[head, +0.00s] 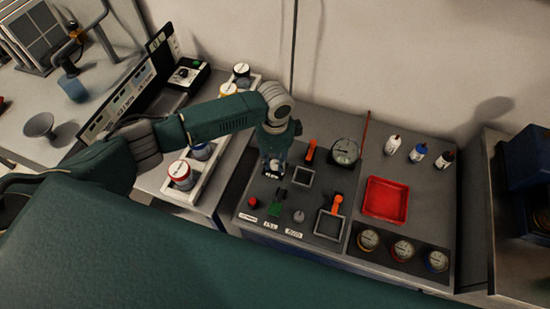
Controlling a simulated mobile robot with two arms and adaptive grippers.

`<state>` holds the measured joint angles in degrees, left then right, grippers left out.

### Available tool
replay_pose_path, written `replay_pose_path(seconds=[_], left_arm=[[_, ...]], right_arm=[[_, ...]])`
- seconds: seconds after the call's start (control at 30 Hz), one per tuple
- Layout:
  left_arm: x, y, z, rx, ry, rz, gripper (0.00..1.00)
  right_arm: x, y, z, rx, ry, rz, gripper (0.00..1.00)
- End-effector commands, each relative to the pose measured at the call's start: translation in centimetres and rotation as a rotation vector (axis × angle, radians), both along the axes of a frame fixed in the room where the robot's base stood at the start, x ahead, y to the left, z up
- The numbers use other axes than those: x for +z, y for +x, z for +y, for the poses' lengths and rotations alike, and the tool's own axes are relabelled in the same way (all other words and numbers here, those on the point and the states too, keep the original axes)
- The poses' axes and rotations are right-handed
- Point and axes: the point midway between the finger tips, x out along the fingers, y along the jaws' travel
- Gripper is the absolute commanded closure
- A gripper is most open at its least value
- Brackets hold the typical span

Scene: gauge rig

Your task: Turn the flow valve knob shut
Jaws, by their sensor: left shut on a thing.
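My left gripper (272,170) points down at the back left of the dark control panel (250,219). It is shut on what seems to be the flow valve knob, which its fingers mostly hide. I cannot tell how far the knob is turned. A small grey knob (299,216) stands free near the panel's front, with a green switch (275,209) and a red button (253,202) to its left. My right gripper is not in view.
Orange levers (311,150) (338,202) stand up near square frames on the panel. A round gauge (345,151) is at the back. A red tray (386,200), small bottles (393,144) and several dials (402,250) are at the right. A rack with jars (180,175) is at the left.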

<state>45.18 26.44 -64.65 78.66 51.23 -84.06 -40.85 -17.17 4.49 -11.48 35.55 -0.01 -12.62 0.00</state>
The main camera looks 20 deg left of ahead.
Motion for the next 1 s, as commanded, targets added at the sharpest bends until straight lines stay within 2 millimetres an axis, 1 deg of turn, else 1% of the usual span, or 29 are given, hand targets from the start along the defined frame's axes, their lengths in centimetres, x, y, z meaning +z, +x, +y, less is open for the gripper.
replay_pose_path(seconds=[0.03,0.2,0.4,0.63,1.0], left_arm=[[0.26,0.13,-0.06,-0.034,-0.002,-0.003,1.0],[0.19,0.14,-0.04,-0.144,-0.001,-0.003,1.0],[0.16,0.14,-0.04,-0.229,-0.001,-0.004,1.0],[0.13,0.14,-0.05,-0.271,-0.001,-0.004,1.0],[0.12,0.15,-0.06,-0.276,-0.002,-0.004,1.0]], right_arm=[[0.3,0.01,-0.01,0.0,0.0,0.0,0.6],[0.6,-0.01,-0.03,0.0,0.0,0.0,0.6],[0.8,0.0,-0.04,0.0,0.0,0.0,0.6],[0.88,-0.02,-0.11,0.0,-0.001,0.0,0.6],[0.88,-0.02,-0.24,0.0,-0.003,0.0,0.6]])
